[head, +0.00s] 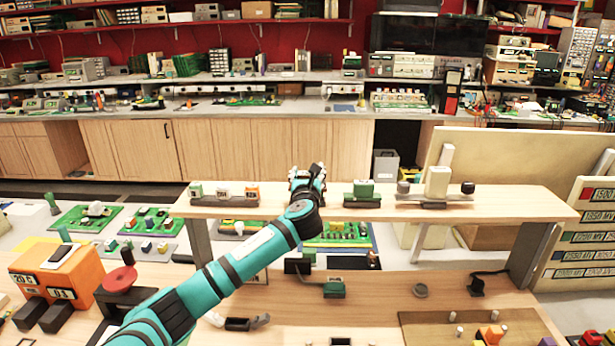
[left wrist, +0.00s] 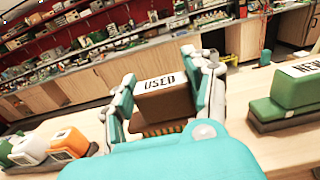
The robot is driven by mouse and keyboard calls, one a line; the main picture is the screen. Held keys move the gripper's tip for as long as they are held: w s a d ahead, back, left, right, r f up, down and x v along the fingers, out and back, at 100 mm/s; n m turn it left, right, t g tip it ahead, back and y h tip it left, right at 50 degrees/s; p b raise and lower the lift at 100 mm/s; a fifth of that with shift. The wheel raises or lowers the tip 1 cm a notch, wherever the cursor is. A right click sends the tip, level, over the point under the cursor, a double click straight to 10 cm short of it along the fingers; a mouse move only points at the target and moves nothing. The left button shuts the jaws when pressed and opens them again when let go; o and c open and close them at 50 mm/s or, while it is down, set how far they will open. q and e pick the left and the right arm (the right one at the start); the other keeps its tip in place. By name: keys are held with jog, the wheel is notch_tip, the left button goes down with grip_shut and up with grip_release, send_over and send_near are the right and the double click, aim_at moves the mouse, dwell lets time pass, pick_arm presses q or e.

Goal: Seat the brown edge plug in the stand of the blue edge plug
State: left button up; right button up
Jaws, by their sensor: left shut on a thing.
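My left gripper (head: 308,178) is over the raised shelf. In the left wrist view its fingers (left wrist: 165,100) are shut on the brown edge plug (left wrist: 165,103), which has a white label reading USED and a gold contact edge underneath. In the head view the gripper mostly hides this plug. A green plug (head: 362,188) labelled NEW sits in a dark stand (head: 361,202) to the right; it also shows in the left wrist view (left wrist: 288,100). I cannot pick out a blue edge plug or its stand. My right gripper is not in view.
A rack with green, white and orange plugs (head: 252,191) stands left on the shelf (head: 520,203). A pale block (head: 437,182) between dark knobs stands right.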

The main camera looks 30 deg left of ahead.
pick_arm(q)
jog(key=shift+f+b, duration=0.65)
jog(key=shift+f, duration=0.6)
jog(key=o, duration=1.3)
jog(key=shift+s+d, duration=0.1)
jog(key=v, duration=1.1)
jog(key=shift+s+d, duration=0.25)
jog(key=shift+s, duration=0.1)
